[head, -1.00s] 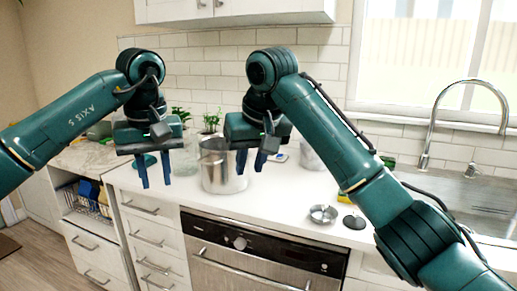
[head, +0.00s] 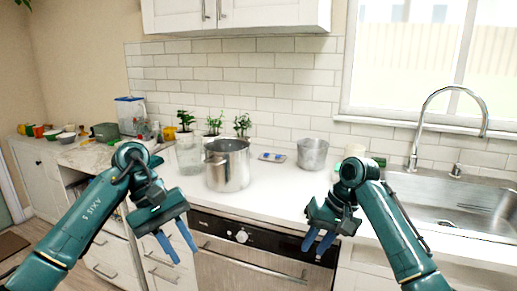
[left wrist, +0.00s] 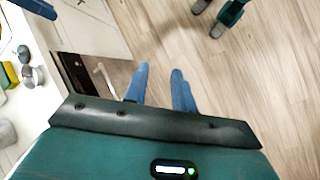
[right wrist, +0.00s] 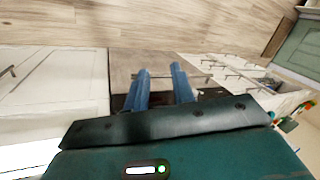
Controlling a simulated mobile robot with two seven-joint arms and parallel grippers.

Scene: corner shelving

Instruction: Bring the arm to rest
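My left gripper (head: 175,243) hangs in front of the counter drawers at the lower left of the head view. Its blue fingers (left wrist: 160,88) are apart, with only floor and cabinet front between them in the left wrist view. My right gripper (head: 318,242) hangs in front of the oven's right side. Its blue fingers (right wrist: 160,85) are apart with nothing between them in the right wrist view. Both grippers are empty and point downward, clear of the countertop items.
The white counter (head: 270,190) holds a steel pot (head: 228,172), a glass jar (head: 189,155), potted plants (head: 242,124) and a metal container (head: 312,153). A sink (head: 455,200) with a tall faucet (head: 424,130) is at the right. The oven (head: 250,262) is below. Wooden floor (left wrist: 250,75) is open.

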